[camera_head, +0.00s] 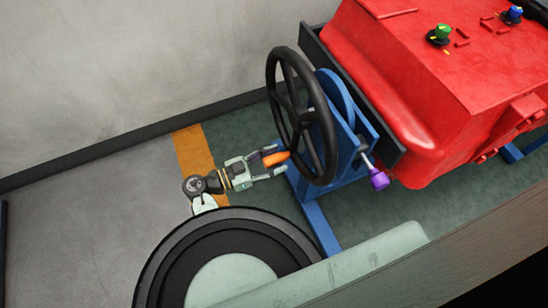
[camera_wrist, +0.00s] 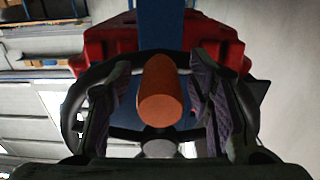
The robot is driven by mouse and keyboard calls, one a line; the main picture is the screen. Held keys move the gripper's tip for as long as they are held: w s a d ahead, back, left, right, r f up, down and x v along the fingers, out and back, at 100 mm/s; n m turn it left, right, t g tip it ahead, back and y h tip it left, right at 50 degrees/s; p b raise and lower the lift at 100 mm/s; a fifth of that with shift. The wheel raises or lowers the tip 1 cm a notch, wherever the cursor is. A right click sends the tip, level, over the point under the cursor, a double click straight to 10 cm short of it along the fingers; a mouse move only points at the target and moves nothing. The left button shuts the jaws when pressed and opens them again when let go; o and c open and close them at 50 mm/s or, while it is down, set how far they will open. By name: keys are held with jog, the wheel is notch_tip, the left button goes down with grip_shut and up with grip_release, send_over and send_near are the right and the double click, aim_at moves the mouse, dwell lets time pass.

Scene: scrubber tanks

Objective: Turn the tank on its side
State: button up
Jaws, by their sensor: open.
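The red tank (camera_head: 390,75) hangs at the upper right of the head view, beside a blue stand (camera_head: 320,222). A black handwheel (camera_head: 327,130) is mounted at the stand's near end. An orange handle (camera_head: 276,158) sticks out from the wheel's rim toward my gripper (camera_head: 274,161). My gripper is open, with its fingers on either side of the handle. In the wrist view the orange handle (camera_wrist: 158,95) lies between the two fingers, with a visible gap on each side. The red tank (camera_wrist: 100,45) shows behind the wheel.
A purple knob (camera_head: 379,180) on a metal rod sticks out of the stand, right of the wheel. Green (camera_head: 440,33) and blue (camera_head: 514,14) knobs sit on the tank. A grey wall (camera_head: 120,70) runs behind. Floor left of the orange strip (camera_head: 190,150) is clear.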

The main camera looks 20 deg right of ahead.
jog(key=shift+d, duration=0.1)
jog(key=shift+c, duration=0.6)
grip_shut()
